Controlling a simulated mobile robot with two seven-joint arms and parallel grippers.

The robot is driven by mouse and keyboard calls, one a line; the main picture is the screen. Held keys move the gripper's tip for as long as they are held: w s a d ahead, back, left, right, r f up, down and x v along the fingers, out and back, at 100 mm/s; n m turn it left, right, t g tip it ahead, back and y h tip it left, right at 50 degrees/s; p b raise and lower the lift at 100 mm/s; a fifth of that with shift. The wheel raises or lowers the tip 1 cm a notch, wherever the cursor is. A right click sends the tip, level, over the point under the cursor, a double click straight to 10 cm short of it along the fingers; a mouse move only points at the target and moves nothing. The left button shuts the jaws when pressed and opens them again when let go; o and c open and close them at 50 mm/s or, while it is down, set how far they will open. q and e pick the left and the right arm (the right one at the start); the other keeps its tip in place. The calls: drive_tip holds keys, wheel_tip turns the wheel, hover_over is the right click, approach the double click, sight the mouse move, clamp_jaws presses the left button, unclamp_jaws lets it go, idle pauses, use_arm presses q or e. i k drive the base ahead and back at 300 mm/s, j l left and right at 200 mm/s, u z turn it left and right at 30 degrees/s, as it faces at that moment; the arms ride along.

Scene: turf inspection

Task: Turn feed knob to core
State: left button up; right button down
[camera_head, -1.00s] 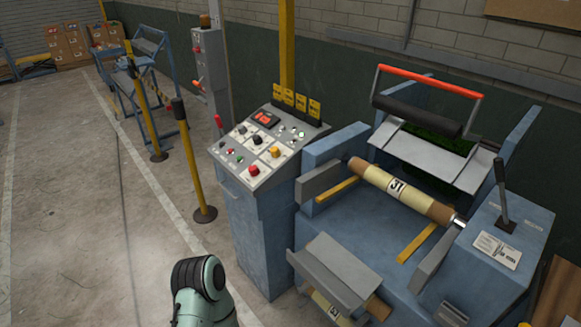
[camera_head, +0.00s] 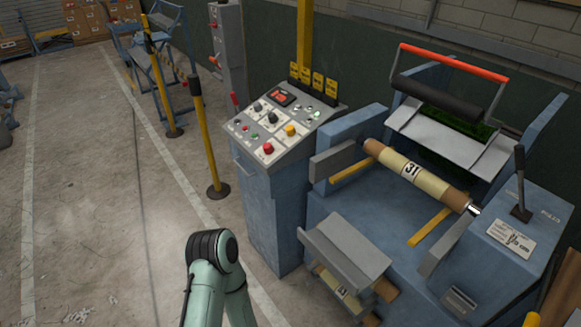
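The sloped control panel (camera_head: 243,148) stands on a blue cabinet (camera_head: 262,215) left of the machine. It carries two black knobs, one upper left (camera_head: 258,107) and one near the middle (camera_head: 273,118), a yellow knob (camera_head: 291,130) and a red button (camera_head: 268,148). The labels are too small to read, so I cannot tell which knob is the feed knob or where it points. A teal link of my arm (camera_head: 213,255) rises from the bottom edge, in front of the cabinet. Neither gripper is in view.
The blue machine holds a core roll marked 31 (camera_head: 411,172), a red-topped handle frame (camera_head: 455,60) and a lever (camera_head: 520,185). A yellow post (camera_head: 205,135) stands left of the cabinet. Open concrete floor lies at left.

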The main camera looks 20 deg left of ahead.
sight(290, 132)
drive_tip(key=i+j+u, duration=0.15)
drive_tip(key=j, duration=0.3)
drive_tip(key=i+j+u, duration=0.15)
drive_tip(key=j, duration=0.3)
drive_tip(key=i+j+u, duration=0.15)
drive_tip(key=i+j, duration=0.15)
drive_tip(key=i+j+u, duration=0.15)
drive_tip(key=j, duration=0.35)
drive_tip(key=i, duration=0.1)
